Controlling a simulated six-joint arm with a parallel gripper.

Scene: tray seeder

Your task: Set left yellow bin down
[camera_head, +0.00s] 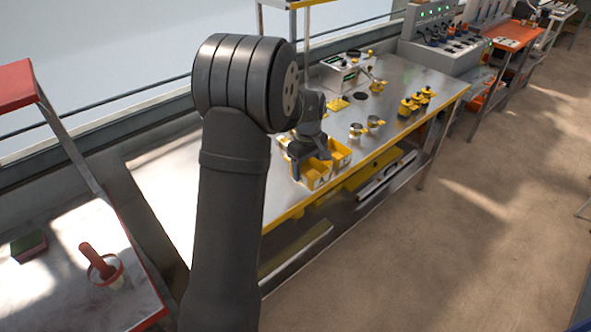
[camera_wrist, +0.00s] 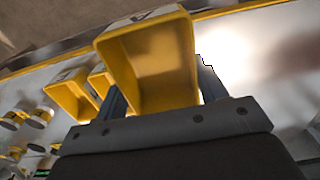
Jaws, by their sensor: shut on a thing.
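The left yellow bin (camera_head: 317,182) is in my gripper (camera_head: 307,152) over the front edge area of the metal table. In the wrist view the same bin (camera_wrist: 184,72) fills the middle, with one finger on each side, its open side towards the camera and no contents visible. My gripper is shut on it. Another yellow bin (camera_head: 343,158) stands right beside it, to the right in the head view; it also shows at left in the wrist view (camera_wrist: 68,98). Whether the held bin touches the tabletop cannot be told.
The metal table (camera_head: 165,175) is bare to the left. Two small yellow-and-metal cups (camera_head: 356,130) stand right of the bins, with several yellow-and-black pieces (camera_head: 415,102) farther right. A grey box (camera_head: 345,72) stands at the back. A red-handled pot (camera_head: 106,268) is on a separate bench.

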